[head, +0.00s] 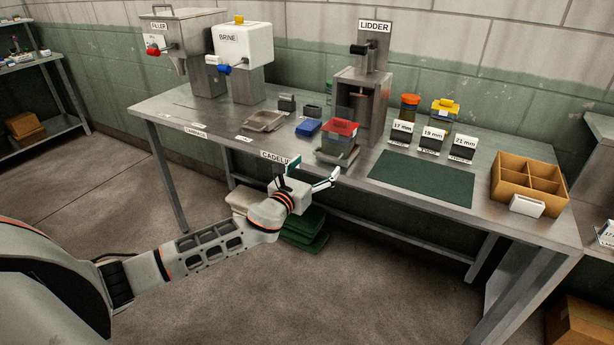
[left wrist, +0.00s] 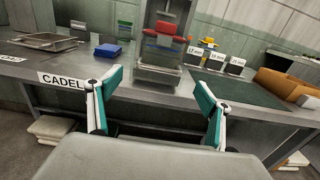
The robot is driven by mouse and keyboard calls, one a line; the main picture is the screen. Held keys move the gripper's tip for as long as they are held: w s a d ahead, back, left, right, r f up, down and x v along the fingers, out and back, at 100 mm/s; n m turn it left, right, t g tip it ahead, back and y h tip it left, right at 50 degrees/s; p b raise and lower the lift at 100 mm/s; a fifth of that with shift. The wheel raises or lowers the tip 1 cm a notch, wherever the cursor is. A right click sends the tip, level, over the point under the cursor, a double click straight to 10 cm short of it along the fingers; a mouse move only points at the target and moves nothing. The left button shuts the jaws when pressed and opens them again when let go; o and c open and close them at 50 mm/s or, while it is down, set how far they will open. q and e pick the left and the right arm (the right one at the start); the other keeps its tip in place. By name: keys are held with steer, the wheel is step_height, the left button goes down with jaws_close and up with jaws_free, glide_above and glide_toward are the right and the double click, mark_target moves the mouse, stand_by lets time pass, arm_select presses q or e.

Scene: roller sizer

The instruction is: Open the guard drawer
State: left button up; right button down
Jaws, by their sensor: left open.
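No part is marked as a guard drawer, and I cannot tell for certain which part it is. The grey lidder machine (head: 362,98) stands on the bench, with a flat metal tray (head: 337,157) at its front foot. A jar with a red lid (head: 340,138) stands over this tray. The machine's lower part shows ahead in the left wrist view (left wrist: 158,75). My left gripper (head: 308,176) is open and empty, in front of the bench's front edge, below and near the tray. Its two teal-padded fingers (left wrist: 158,85) are spread wide. My right gripper is not in view.
The steel bench (head: 400,195) carries a blue box (head: 308,127), a shallow metal tray (head: 266,121), a green mat (head: 424,177) and a brown divided box (head: 530,180). Filler (head: 185,50) and brine (head: 243,45) machines stand at the back left. Folded sacks lie below the bench.

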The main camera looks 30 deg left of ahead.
arm_select(q)
steer(key=s, duration=0.5)
steer(key=shift+s+a, duration=0.1)
steer(key=shift+s, duration=0.15)
steer(key=s+d+f+n+g+h, duration=0.15)
steer(key=s+d+f+n, duration=0.25)
steer(key=s+f+n, duration=0.4)
steer(key=s+d+f+n+g, duration=0.3)
steer(key=s+d+f+n, duration=0.25)
steer(key=f, duration=0.35)
steer(key=s+d+f+n+g, duration=0.1)
steer(key=s+f+n, duration=0.4)
steer(key=s+n, duration=0.4)
steer(key=s+d+f+n+g, duration=0.1)
steer(key=s+d+f+n, duration=0.1)
steer(key=s+f+n, duration=0.3)
steer(key=s+n, duration=0.4)
steer(key=shift+s+d+n+g+h, duration=0.3)
steer(key=shift+s+n+g+h, duration=0.05)
steer(key=shift+s, duration=0.05)
